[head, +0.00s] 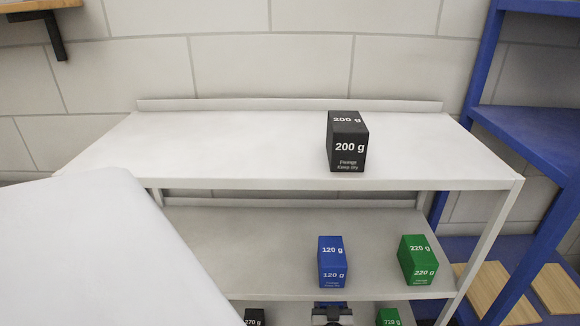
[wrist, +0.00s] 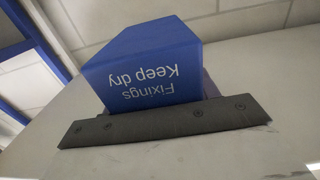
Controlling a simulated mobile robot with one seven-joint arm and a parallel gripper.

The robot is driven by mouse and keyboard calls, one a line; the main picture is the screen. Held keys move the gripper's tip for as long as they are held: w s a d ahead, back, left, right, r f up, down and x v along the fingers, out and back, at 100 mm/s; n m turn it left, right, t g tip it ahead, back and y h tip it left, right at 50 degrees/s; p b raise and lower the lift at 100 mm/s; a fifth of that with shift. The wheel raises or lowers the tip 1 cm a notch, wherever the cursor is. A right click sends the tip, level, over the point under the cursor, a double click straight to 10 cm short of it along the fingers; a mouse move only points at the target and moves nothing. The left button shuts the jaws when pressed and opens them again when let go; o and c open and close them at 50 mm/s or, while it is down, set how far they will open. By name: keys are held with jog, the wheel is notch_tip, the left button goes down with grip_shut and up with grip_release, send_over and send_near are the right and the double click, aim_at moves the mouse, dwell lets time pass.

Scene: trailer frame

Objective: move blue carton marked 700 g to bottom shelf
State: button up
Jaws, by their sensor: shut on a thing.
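A blue carton (wrist: 140,72) fills the middle of the wrist view. Its face reads "Fixings Keep dry", upside down in that picture, and no weight mark shows on it. My gripper (wrist: 165,118) is shut on this carton; a dark finger bar crosses in front of its lower edge. In the head view my gripper (head: 332,315) shows only partly at the bottom edge, in front of the lowest visible shelf level, and the held carton cannot be made out clearly there. The bottom shelf itself is mostly cut off by the picture edge.
A black 200 g carton (head: 346,145) stands on the top shelf (head: 230,150). A blue 120 g carton (head: 332,262) and a green 220 g carton (head: 417,260) stand on the middle shelf (head: 240,255). Below, black (head: 254,317) and green (head: 389,317) cartons flank my gripper. A blue rack (head: 530,140) stands right.

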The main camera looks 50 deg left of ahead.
jog(key=shift+s+a, duration=0.2)
jog(key=shift+a, duration=0.1)
jog(key=shift+f+b, duration=6.3)
jog(key=shift+f, duration=3.5)
jog(key=shift+f, duration=0.1)
jog(key=shift+f, duration=0.15)
jog(key=o, duration=1.5)
